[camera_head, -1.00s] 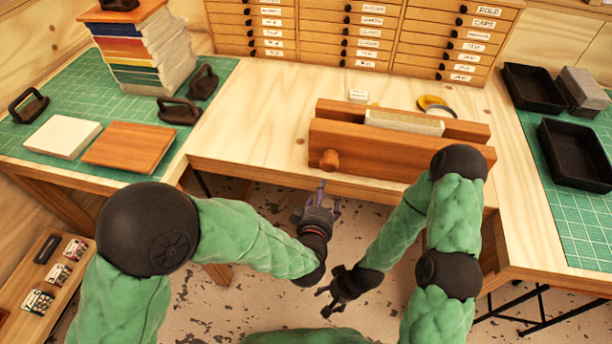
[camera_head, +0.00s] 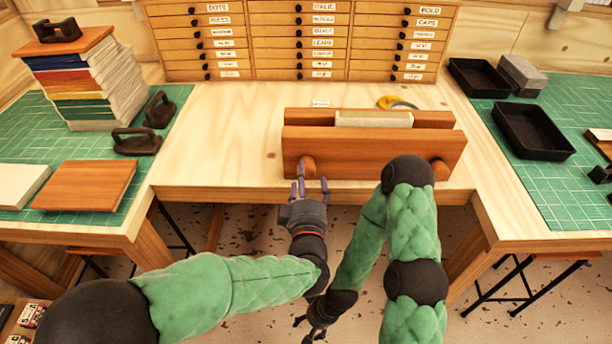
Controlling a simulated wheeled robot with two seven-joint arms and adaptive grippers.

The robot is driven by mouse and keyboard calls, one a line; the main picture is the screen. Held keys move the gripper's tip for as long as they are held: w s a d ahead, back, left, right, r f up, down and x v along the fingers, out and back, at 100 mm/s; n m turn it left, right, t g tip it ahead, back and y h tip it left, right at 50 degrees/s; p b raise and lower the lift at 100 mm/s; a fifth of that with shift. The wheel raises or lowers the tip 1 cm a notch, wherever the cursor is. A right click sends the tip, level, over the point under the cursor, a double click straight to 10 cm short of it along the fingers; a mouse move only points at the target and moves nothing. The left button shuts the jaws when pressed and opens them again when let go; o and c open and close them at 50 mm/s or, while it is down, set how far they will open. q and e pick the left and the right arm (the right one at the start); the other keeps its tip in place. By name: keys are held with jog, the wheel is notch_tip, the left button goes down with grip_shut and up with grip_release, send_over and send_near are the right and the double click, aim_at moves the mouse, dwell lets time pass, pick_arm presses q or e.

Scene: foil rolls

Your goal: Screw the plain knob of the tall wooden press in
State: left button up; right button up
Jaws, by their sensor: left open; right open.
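The wooden press (camera_head: 375,150) stands at the front of the middle table, with a pale block (camera_head: 374,119) between its two reddish boards. Its front board has a round left knob (camera_head: 308,163) and a round right knob (camera_head: 440,169). I cannot tell from here which knob is plain. My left gripper (camera_head: 312,182) is open and pointed at the left knob. One finger overlaps the knob's left side in the picture; contact is unclear. My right gripper (camera_head: 306,326) is open and empty, low in front of the table. My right arm's elbow covers part of the press front.
A stack of books (camera_head: 95,90) and black-handled weights (camera_head: 137,142) are on the left green mat. Black trays (camera_head: 533,131) lie on the right mat. A yellow tape roll (camera_head: 388,102) lies behind the press. Labelled drawers (camera_head: 300,45) stand at the back.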

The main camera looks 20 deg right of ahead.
aim_at(307, 175)
pick_arm(q)
jog(key=shift+b+x, duration=0.3)
jog(key=shift+x, duration=1.25)
jog(key=c, duration=1.2)
jog(key=shift+o, duration=0.2)
